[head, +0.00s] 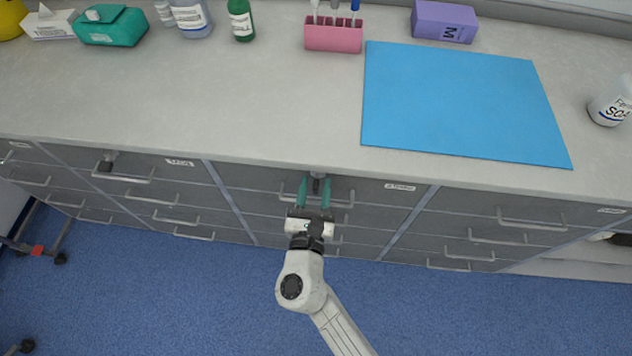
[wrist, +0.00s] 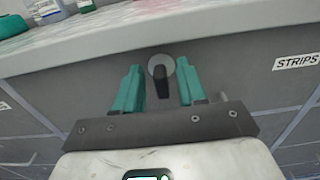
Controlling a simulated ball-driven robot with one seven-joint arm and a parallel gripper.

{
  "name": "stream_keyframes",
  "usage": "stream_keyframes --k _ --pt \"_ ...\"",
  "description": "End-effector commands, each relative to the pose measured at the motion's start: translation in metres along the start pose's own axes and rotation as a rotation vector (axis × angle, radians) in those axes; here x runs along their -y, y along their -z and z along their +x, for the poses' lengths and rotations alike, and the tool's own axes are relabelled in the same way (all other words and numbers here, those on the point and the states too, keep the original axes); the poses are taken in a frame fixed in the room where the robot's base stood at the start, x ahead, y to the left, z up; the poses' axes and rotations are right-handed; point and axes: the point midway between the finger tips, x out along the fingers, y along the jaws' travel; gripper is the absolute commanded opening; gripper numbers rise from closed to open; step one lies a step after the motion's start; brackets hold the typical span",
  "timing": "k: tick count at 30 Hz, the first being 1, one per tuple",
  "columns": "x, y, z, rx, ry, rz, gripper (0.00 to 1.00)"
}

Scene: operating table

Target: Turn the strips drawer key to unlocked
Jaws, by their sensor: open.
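The strips drawer (head: 376,198) is the grey top drawer in the middle, under the counter's front edge. Its STRIPS label (wrist: 297,62) shows at the right in the wrist view. The key (wrist: 161,81) is a dark grip on a round grey lock plate (wrist: 157,63), and its grip looks close to upright. In the head view the key (head: 317,184) shows small between my fingertips. My gripper (head: 315,184) is open, with one teal finger on each side of the key. In the wrist view my gripper (wrist: 160,88) shows gaps between both fingers and the key.
The counter edge (wrist: 220,20) overhangs just above the lock. The drawer handle (head: 343,201) lies close beside and below my fingers. Another drawer key (head: 107,161) is on a drawer to the left. A blue mat (head: 460,105) lies on the counter.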

Motion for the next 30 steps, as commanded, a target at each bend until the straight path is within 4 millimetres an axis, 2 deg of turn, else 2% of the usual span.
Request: stream_keyframes --k 4,13,26,30 --pt "0.0003 -0.0002 0.0098 0.000 0.001 0.000 0.40" --pt "0.0004 0.0002 0.0117 -0.001 0.001 0.001 0.40" --pt "0.0003 0.0001 0.0114 -0.001 0.001 0.001 0.00" --pt "0.0003 0.0001 0.0114 -0.001 0.001 0.001 0.00"
